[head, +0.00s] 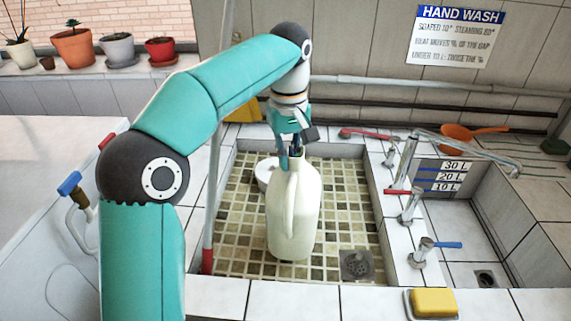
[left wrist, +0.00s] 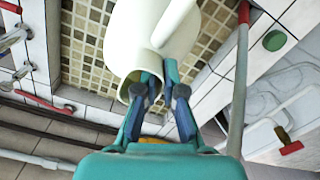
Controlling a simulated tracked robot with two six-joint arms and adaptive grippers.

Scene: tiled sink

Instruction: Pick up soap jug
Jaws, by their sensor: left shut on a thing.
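The soap jug (head: 293,215) is a cream-white jug with a side handle, upright in the tiled sink basin. My left gripper (head: 292,152) comes down from above and is shut on the jug at its open top. In the left wrist view the jug (left wrist: 177,22) shows its round open mouth, and the fingers of my left gripper (left wrist: 162,88) close at the edge of that mouth, beside the handle. I cannot tell whether the jug's base touches the basin floor. My right gripper is not in view.
A white round bowl (head: 265,172) is partly hidden behind the jug. A drain (head: 356,264) lies to the jug's right. Taps (head: 411,207) and a second basin stand further right. A yellow sponge (head: 433,302) sits on the front ledge. A red-and-grey pole (head: 208,258) stands left.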

